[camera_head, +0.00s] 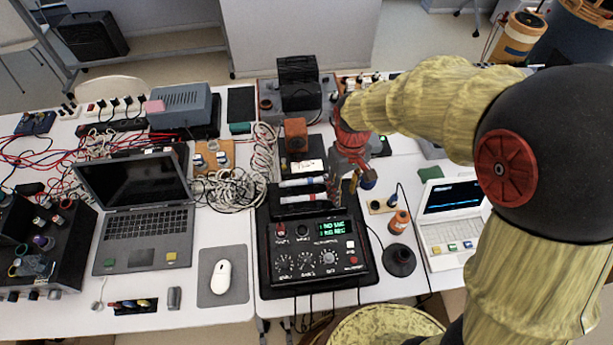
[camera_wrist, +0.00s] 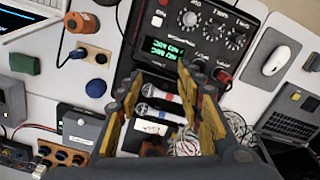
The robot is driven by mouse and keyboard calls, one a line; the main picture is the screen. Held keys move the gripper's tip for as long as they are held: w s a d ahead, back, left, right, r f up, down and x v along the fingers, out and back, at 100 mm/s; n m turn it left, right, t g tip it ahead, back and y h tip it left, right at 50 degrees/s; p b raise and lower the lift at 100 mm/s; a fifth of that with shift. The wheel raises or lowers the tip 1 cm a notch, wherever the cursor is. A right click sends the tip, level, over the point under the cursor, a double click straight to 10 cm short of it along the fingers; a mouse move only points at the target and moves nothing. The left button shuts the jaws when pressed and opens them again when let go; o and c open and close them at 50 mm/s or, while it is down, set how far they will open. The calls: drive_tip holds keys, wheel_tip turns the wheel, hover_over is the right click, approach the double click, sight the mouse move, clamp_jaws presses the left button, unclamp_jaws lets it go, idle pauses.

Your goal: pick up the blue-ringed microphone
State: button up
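The blue-ringed microphone (camera_head: 300,182) lies on a dark tray behind the black control box, the farther of two microphones in the head view. It also shows in the wrist view (camera_wrist: 160,113), below the other one and between my fingers in the picture. The red-ringed microphone (camera_head: 303,199) lies parallel, closer to the control box; the wrist view shows it too (camera_wrist: 158,94). My gripper (camera_head: 346,188) is open and empty, pointing down, to the right of the microphones in the head view. In the wrist view my gripper (camera_wrist: 160,74) has its fingers spread apart. Its height above the tray is unclear.
The black control box (camera_head: 318,255) with knobs and a green display stands in front. A laptop (camera_head: 138,210) and coiled cables (camera_head: 265,150) are to the left. An orange bottle (camera_head: 399,222) and a white laptop (camera_head: 450,215) are to the right. A small orange box (camera_head: 296,134) stands behind.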

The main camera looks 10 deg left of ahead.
drive_tip(key=w+a+f+n+p, duration=0.3)
drive_tip(key=w+a+f+n, duration=0.45)
drive_tip(key=f, duration=0.25)
drive_tip(key=n, duration=0.5)
hover_over(307, 180)
drive_tip(key=shift+s+d+f+m+t, duration=0.25)
drive_tip(key=shift+t, duration=0.15)
drive_tip(key=shift+w+n, duration=0.1)
drive_tip(key=shift+n, duration=0.6)
wheel_tip(307, 180, down, 2)
drive_tip(key=shift+f, duration=0.1)
drive_tip(key=f, duration=0.3)
drive_tip(key=f+b, duration=0.1)
drive_tip(key=f, duration=0.1)
drive_tip(key=shift+w+a+f, duration=0.2)
drive_tip(key=shift+a+f, duration=0.15)
drive_tip(key=c, duration=0.4)
clamp_jaws()
